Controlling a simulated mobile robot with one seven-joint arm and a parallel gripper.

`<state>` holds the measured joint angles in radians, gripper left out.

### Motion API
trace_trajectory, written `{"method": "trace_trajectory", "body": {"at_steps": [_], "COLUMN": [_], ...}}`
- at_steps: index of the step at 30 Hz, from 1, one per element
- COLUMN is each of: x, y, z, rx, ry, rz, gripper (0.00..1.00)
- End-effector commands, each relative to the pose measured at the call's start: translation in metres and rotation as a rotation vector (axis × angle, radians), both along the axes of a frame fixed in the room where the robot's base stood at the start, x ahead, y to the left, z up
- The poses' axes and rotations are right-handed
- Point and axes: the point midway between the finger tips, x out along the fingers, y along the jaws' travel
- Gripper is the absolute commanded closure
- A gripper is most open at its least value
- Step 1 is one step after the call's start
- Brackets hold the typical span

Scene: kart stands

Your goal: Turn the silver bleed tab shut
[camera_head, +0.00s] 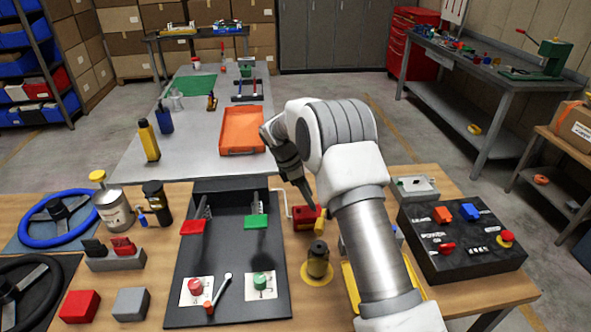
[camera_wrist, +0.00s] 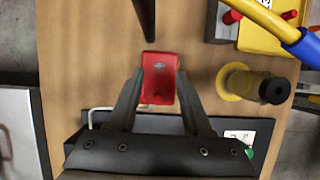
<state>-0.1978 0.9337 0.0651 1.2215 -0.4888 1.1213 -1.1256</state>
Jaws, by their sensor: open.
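A red block (camera_head: 303,217) sits on the wooden bench just right of the black pedal board. In the wrist view the red block (camera_wrist: 160,90) shows between my two fingers, with a small silver mark (camera_wrist: 158,66) on its top that looks like the bleed tab. The tab is too small to read its angle, and I cannot make it out in the head view. My gripper (camera_head: 310,200) points down at the block; in the wrist view my gripper (camera_wrist: 160,72) is open, a finger on each side. I cannot tell whether the fingers touch the block.
The black pedal board (camera_head: 232,270) stands to the left, with a thin pale pipe (camera_head: 289,207) near the block. A dark cylinder (camera_head: 317,260) on a yellow disc stands close in front. A black switch box (camera_head: 463,250) is to the right.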

Motion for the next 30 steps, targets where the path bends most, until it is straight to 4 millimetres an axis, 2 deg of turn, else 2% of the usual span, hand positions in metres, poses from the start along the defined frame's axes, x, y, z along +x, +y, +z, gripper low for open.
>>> {"method": "trace_trajectory", "body": {"at_steps": [1,9,15,21,30], "x": [0.001,0.000,-0.001,-0.002,-0.002], "y": [0.006,0.032,0.047,0.054,0.055], "z": [0.013,0.075,0.112,0.130,0.133], "rx": [0.001,0.002,0.002,0.000,0.000], "ry": [-0.006,-0.006,-0.005,-0.001,-0.001], "rz": [0.002,0.003,0.002,0.002,0.000], "gripper": [0.50,0.50,0.50,0.50,0.50]}}
